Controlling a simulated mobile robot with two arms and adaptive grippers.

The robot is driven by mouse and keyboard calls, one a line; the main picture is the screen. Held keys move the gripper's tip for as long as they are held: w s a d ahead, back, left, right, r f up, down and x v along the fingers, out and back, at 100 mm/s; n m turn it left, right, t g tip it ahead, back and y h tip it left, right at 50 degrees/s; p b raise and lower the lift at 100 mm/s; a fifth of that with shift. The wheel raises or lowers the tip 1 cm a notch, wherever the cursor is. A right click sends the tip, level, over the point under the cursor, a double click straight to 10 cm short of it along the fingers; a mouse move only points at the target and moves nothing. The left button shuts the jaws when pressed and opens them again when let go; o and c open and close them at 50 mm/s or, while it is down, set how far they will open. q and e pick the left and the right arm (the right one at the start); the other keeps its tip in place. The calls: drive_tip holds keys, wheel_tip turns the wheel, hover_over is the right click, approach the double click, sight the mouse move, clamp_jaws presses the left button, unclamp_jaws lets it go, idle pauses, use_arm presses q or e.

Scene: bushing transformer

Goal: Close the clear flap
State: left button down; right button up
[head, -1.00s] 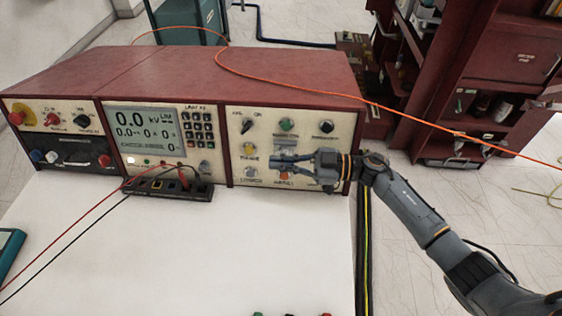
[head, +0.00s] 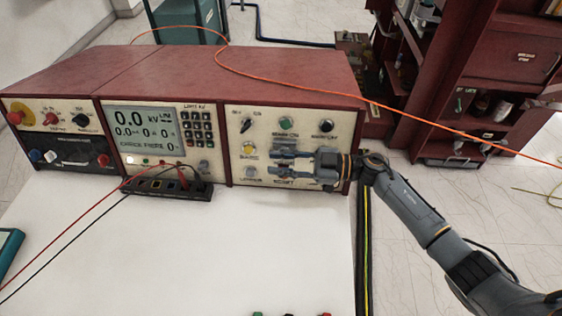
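My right gripper (head: 276,163) is in front of the right-hand panel (head: 240,150) of the red console. Its two fingers point left, one above the other, with a gap between them, and I see nothing held. A small bluish, see-through piece (head: 284,144), which looks like the clear flap, shows just above the upper finger. The fingers partly cover that area, so I cannot tell the flap's angle or whether they touch it. My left gripper is not in view.
Red and black leads run from a terminal strip (head: 165,189) across the white bench top (head: 215,245). An orange cable (head: 440,127) crosses behind my arm.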

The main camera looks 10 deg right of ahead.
drive_tip(key=s+d, duration=0.2)
drive_tip(key=d, duration=1)
drive_tip(key=shift+s, duration=0.2)
